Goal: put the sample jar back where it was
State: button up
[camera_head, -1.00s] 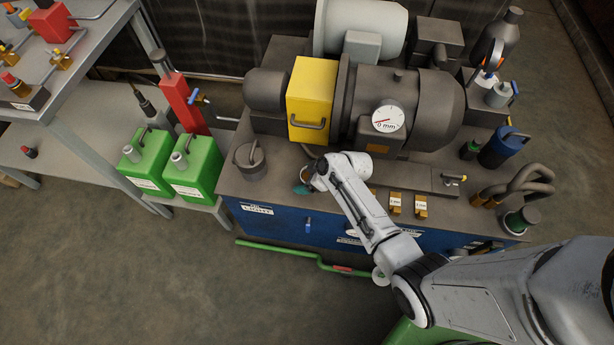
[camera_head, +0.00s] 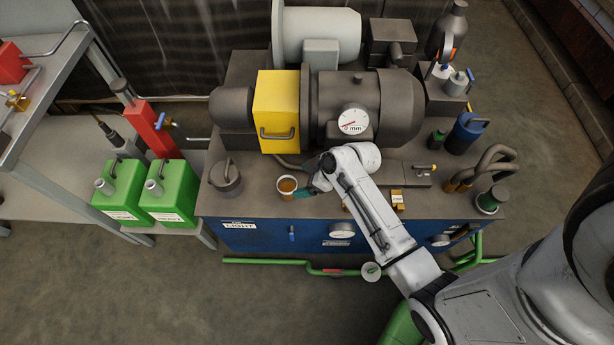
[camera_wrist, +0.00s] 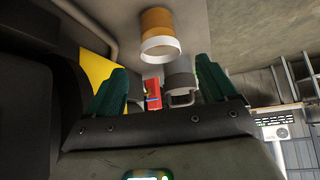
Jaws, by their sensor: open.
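The sample jar (camera_head: 287,186) is a small cup with a pale rim and amber contents. It stands upright on the grey top of the blue bench (camera_head: 255,200), near the front edge. My gripper (camera_head: 303,192), with green fingers, is open and empty just to the right of the jar. In the wrist view the jar (camera_wrist: 156,25) shows upside down, amber with a white rim, beyond the spread fingertips of my gripper (camera_wrist: 160,75). The fingers look apart from it.
A grey lidded pot (camera_head: 226,178) stands left of the jar. Behind are a yellow box (camera_head: 277,105) and a dark motor (camera_head: 385,105) with a dial. Brass blocks (camera_head: 397,199) sit right of my arm. Green cans (camera_head: 170,195) stand on a low shelf at left.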

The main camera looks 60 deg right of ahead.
jog(key=s+a+r+m+g+h, duration=0.1)
jog(key=s+a+r+m+g, duration=0.1)
jog(key=s, duration=0.6)
jog(key=s+a+r+m+g+h, duration=0.1)
jog(key=s+a+r+m+g, duration=0.1)
jog(key=s+a+r+g, duration=0.2)
jog(key=s+a+r, duration=0.2)
jog(key=s+r, duration=0.2)
jog(key=shift+s+a+r+h, duration=0.15)
jog(key=shift+s+a+h, duration=0.1)
jog(key=shift+a+h, duration=0.1)
